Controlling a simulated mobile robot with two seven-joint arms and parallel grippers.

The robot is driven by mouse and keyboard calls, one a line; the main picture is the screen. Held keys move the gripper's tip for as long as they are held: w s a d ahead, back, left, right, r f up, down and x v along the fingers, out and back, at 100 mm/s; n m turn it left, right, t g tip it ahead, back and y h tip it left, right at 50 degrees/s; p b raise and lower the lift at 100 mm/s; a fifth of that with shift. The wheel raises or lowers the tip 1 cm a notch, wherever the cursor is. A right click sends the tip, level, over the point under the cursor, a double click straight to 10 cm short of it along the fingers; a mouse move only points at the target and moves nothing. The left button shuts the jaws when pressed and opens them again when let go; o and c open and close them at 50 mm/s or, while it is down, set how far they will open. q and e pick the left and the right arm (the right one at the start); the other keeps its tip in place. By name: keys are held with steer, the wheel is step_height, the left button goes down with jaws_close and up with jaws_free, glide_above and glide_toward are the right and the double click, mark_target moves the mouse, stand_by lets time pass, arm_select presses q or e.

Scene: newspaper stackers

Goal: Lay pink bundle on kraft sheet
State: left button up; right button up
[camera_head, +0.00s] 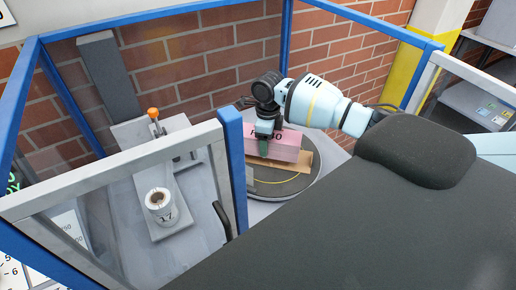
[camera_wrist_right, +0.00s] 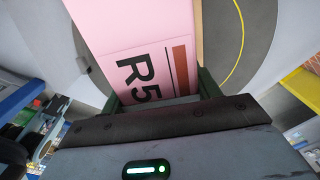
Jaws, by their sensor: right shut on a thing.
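The pink bundle (camera_head: 288,146) is a long block with black print on it. It is over the brown kraft sheet (camera_head: 297,166), which shows along its front and right side; I cannot tell if they touch. My right gripper (camera_head: 264,147) is shut on the pink bundle. In the right wrist view the bundle (camera_wrist_right: 125,35) with its "R5" print lies between the fingers of the right gripper (camera_wrist_right: 159,94). A tan strip of the kraft sheet (camera_wrist_right: 198,38) shows beside it. Most of the sheet is hidden under the bundle. My left gripper is not in view.
The sheet lies on a dark grey round turntable (camera_head: 305,185) with a yellow arc. Blue posts (camera_head: 234,165) and a clear-panelled gate (camera_head: 110,175) stand close in front. A white roll marked 17 (camera_head: 161,207) stands on a grey plate at left. A brick wall is behind.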

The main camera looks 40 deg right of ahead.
steer(key=shift+w+d+r, duration=0.1)
steer(key=shift+w+d, duration=0.3)
steer(key=shift+d, duration=0.4)
steer(key=shift+w+d+f, duration=0.1)
steer(key=shift+d+f, duration=0.15)
steer(key=shift+f, duration=1.55)
steer(key=shift+f, duration=0.15)
steer(key=o, duration=1.8)
steer(key=shift+f, duration=0.1)
steer(key=shift+c, duration=0.2)
step_height(320, 180, up, 12)
steer(key=shift+r, duration=0.15)
